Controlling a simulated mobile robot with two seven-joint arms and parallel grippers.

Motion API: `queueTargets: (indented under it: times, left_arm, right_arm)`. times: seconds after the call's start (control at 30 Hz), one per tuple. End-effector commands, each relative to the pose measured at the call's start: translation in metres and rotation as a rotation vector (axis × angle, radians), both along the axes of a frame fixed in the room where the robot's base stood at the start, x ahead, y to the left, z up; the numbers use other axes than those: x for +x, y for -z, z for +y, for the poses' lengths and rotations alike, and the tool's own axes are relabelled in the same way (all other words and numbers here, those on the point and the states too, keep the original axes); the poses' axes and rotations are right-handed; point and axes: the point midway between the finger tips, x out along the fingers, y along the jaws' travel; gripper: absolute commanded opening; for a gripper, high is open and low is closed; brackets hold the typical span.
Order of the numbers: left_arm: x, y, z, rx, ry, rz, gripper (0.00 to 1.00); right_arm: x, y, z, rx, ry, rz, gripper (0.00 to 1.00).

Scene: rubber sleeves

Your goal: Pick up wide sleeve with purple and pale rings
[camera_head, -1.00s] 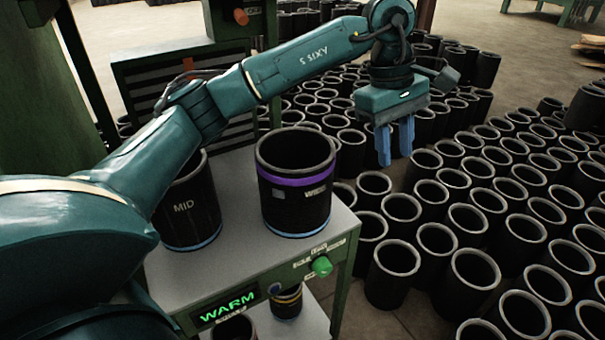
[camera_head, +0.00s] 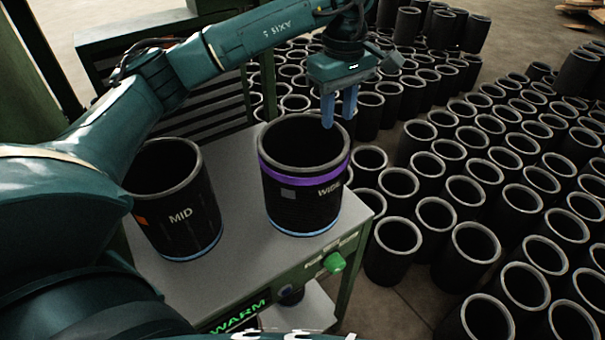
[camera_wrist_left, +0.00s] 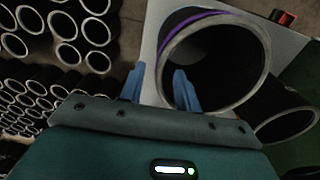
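The wide sleeve (camera_head: 303,208) stands upright on the grey bench top (camera_head: 240,225). It is black, with a purple ring near its top, a pale blue ring at its base and "WIDE" printed on its side. My left gripper (camera_head: 338,122) is at the sleeve's far right rim, its two blue fingers open and pointing down. In the left wrist view the wide sleeve (camera_wrist_left: 240,92) shows its open mouth, and the fingers (camera_wrist_left: 158,80) are spread near its rim, one overlapping the mouth. I cannot tell whether they touch it. My right gripper is not in view.
A black sleeve marked "MID" (camera_head: 190,235) stands on the bench to the left. A green button (camera_head: 334,262) and a lit "WARM" sign (camera_head: 240,313) are on the bench front. Many black sleeves (camera_head: 465,200) crowd the floor at right.

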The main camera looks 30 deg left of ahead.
Motion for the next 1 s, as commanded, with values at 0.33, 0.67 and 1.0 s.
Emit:
queueTargets:
  times: [0.33, 0.67, 1.0]
  left_arm:
    - [-0.001, 0.033, 0.000, 0.000, 0.000, 0.004, 0.33]
    - [0.000, 0.071, -0.001, -0.001, 0.001, 0.000, 0.33]
    - [0.000, 0.072, -0.001, -0.001, 0.000, 0.000, 0.22]
  right_arm:
    - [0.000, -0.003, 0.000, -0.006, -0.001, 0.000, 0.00]
    - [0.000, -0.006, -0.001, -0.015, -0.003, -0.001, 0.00]
    - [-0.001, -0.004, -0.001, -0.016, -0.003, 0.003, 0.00]
